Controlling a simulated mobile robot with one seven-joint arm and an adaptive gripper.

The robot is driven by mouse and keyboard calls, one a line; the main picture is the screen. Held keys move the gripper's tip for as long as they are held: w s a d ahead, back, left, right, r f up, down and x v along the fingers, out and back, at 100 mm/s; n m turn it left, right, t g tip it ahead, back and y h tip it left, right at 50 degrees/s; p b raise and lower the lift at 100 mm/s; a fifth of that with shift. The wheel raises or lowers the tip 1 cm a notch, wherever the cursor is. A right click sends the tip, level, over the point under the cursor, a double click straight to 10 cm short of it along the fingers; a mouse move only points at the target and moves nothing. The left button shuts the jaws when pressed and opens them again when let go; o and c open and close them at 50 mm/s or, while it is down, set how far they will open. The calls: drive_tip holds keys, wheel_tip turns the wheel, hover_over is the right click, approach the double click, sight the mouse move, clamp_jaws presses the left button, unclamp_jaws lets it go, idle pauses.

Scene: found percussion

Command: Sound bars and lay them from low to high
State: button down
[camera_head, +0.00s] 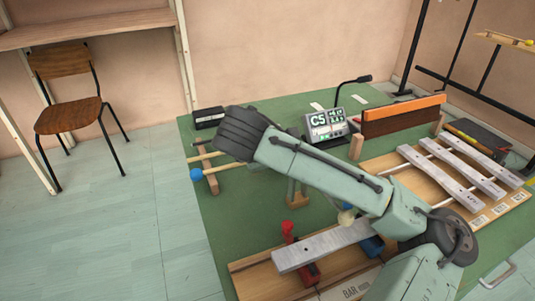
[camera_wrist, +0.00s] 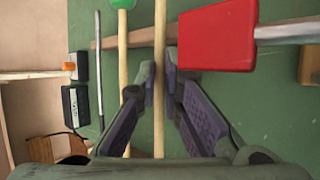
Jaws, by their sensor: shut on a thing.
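My gripper (camera_wrist: 160,78) is shut on the wooden handle of a mallet (camera_wrist: 160,125); that mallet's head is outside the wrist view. In the head view my gripper is over the stick rack, its fingertips hidden. A blue-headed stick (camera_head: 196,174) lies there. A green-headed stick (camera_wrist: 123,50) lies beside the held handle, apart from it. One grey metal bar (camera_head: 318,248) rests across red (camera_head: 288,232) and blue (camera_head: 373,245) supports on a wooden stand. Three more grey bars (camera_head: 440,178) lie side by side on a wooden rack (camera_head: 405,185) at right.
A display reading C5 (camera_head: 325,122) and a microphone (camera_head: 362,79) stand at the back. An orange-topped board (camera_head: 400,112) stands right of them. A black box (camera_head: 208,117) is at the left. A red block (camera_wrist: 217,38) with a metal rod is near my gripper. A chair (camera_head: 68,100) stands beyond.

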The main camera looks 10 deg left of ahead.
drive_tip(key=shift+f, duration=0.3)
drive_tip(key=c, duration=1.7)
unclamp_jaws()
drive_tip(key=shift+o, duration=0.2)
